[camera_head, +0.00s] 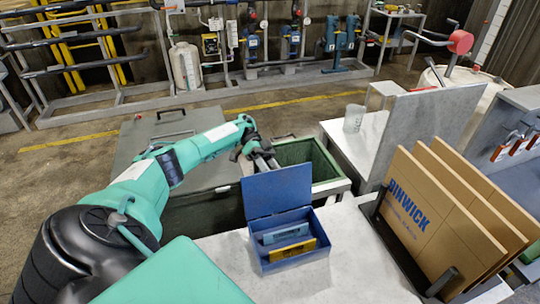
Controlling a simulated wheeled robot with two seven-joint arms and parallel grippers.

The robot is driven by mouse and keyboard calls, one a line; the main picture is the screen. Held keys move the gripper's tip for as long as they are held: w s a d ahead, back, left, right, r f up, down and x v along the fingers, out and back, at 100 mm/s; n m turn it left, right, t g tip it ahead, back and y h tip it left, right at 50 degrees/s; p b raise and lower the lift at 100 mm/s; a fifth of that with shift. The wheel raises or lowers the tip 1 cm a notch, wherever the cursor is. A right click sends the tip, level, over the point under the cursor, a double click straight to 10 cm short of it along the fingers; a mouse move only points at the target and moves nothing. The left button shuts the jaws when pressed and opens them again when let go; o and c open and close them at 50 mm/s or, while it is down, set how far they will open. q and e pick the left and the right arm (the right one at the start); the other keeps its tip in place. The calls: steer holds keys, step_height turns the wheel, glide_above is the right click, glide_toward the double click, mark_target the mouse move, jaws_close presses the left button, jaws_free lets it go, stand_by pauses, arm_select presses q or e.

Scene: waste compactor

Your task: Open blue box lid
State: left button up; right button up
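The blue box (258,253) stands on the light grey worktop. Its lid (276,192) is raised, standing roughly upright at the back of the box. Inside the box are a grey-blue item (286,233) and a yellow item (292,250). My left gripper (266,163) is just behind the top edge of the lid, pointing down and to the right. Its fingertips are small and partly hidden by the lid, so I cannot tell whether it touches the lid or is open. My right gripper is not in view.
An open green bin (330,171) lies behind the box. Cardboard sheets (440,215) stand in a black rack at the right. A clear cup (353,119) stands on the side table (367,139). The worktop (345,258) is bare between box and rack.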

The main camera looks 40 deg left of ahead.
arm_select(q)
steer(key=shift+d, duration=0.1)
steer(key=shift+s+r, duration=0.1)
steer(key=shift+r, duration=0.1)
stand_by(0.4)
steer(key=shift+a, duration=0.2)
steer(key=b+v, duration=0.7)
steer(key=b, duration=0.3)
steer(key=shift+a, duration=0.15)
steer(key=shift+r, duration=0.1)
stand_by(0.6)
